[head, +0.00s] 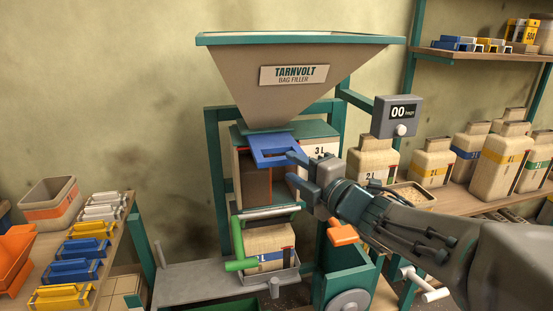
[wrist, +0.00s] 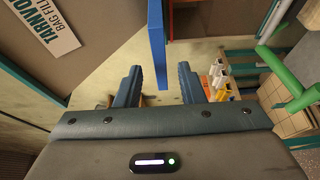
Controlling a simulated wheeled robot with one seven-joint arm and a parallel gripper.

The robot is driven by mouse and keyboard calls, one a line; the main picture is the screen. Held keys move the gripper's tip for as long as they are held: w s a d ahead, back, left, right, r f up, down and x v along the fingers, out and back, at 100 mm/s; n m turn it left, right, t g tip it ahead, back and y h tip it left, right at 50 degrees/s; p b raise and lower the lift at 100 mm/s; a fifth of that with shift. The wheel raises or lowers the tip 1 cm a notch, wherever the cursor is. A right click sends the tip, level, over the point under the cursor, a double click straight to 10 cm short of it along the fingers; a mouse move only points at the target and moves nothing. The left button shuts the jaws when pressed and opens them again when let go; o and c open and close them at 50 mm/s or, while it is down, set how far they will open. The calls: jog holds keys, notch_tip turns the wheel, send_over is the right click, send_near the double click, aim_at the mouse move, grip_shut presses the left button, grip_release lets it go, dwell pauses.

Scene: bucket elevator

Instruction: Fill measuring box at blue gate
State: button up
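The blue gate (head: 268,158) is a flat plate with a cut-out, sticking out under the hopper (head: 225,75). Its edge also shows in the wrist view (wrist: 157,45). The measuring box (head: 318,150), marked "3 L", is below the hopper, with a dark reddish-brown front panel. Whether it holds grain cannot be told. My gripper (head: 298,168) is at the right side of the gate. In the wrist view, my two fingers (wrist: 160,88) are apart, with the gate's edge between them and gaps on both sides.
A bag (head: 270,240) stands in the tray under a grey roller and green handle (head: 238,245). An orange handle (head: 342,233) is below my arm. A display (head: 397,117) reads 00 bags. Filled bags line the right shelf; coloured clips lie on the left bench (head: 117,255).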

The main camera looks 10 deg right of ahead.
jog(key=p+v, duration=0.1)
jog(key=v, duration=0.6)
